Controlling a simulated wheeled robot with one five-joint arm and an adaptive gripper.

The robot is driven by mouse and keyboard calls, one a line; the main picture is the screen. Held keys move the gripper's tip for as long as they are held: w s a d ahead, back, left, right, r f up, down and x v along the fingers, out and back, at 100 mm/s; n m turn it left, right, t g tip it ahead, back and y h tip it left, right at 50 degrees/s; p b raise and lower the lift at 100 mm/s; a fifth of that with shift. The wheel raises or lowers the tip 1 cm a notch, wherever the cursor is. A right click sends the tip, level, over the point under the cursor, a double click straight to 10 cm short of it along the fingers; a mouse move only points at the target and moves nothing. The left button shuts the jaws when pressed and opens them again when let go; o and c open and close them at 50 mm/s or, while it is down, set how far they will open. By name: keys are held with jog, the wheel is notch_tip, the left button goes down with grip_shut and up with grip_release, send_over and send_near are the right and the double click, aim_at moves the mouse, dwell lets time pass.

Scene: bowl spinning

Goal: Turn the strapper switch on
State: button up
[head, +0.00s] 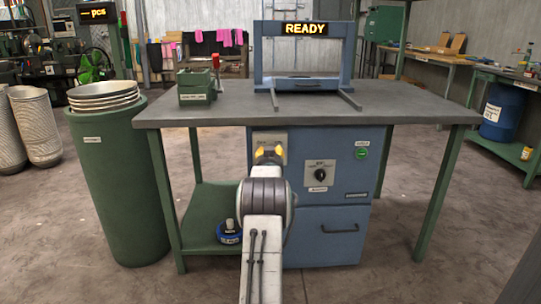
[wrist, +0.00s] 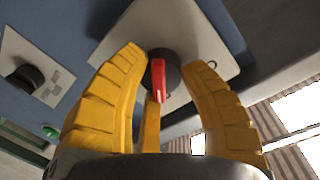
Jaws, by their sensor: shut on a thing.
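The strapper is a blue cabinet (head: 340,215) under the table with a blue arch (head: 257,55) on top. The arch's display (head: 305,29) reads "READY". A pale switch plate (head: 280,139) on the cabinet's upper left is partly hidden by my gripper (head: 268,153). In the wrist view, the plate (wrist: 120,38) carries a dark round switch base with a red handle (wrist: 158,78). My gripper's yellow fingers (wrist: 162,85) stand around the red handle, and it is shut on it. The contact of each finger is hard to make out.
A black knob (head: 320,174) on its own plate and a green button (head: 361,153) are right of my gripper. Left stands a green bin (head: 110,190) with stacked bowls (head: 103,96). A blue round object (head: 228,237) lies on the lower shelf.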

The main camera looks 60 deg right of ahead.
jog(key=shift+w+r, duration=0.15)
jog(key=shift+r, duration=0.45)
jog(key=o, duration=1)
jog(key=shift+f, duration=0.1)
jog(key=shift+c, duration=0.2)
jog(key=shift+o, duration=1.2)
jog(key=shift+f, duration=0.25)
jog(key=shift+a, duration=0.1)
jog(key=v, duration=1.2)
